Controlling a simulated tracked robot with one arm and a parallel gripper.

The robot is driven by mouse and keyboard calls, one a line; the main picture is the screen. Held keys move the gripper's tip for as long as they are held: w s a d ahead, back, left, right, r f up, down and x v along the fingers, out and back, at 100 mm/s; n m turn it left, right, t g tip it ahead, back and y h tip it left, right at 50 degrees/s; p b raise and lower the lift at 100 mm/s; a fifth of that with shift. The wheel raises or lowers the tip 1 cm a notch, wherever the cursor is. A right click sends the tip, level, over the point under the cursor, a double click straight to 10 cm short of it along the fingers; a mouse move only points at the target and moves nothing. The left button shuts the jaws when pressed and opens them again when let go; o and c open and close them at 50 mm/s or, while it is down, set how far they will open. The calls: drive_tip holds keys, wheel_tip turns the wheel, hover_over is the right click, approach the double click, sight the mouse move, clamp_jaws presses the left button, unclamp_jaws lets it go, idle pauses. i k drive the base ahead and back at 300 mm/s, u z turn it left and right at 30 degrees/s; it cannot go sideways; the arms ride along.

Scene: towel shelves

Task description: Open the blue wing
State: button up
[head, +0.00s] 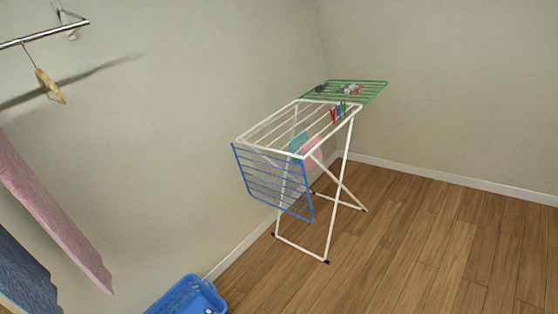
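The blue wing (274,183) hangs down, folded, from the near end of a white drying rack (298,127). Its upper edge meets the rack's near top edge, and its bars slope down in front of the rack's legs. The green wing (350,90) at the far end is raised and lies about level with the rack top. Small clothes-pegs (338,112) and a pink and teal cloth (306,146) are on the rack's middle part. My gripper does not show in this view.
A blue laundry basket (188,295) stands on the floor at the bottom, against the left wall. At left, a rail (42,35) carries a wooden hanger (49,86), and pink and blue towels (52,208) hang below. The wooden floor (430,240) to the right is clear.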

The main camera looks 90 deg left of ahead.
sight(306, 185)
drive_tip(key=u, duration=2.2)
drive_tip(key=i, duration=1.05)
drive_tip(key=z, duration=0.15)
drive_tip(key=k, duration=0.85)
drive_tip(key=u, duration=0.35)
drive_tip(key=i, duration=0.55)
drive_tip(key=u, duration=0.05)
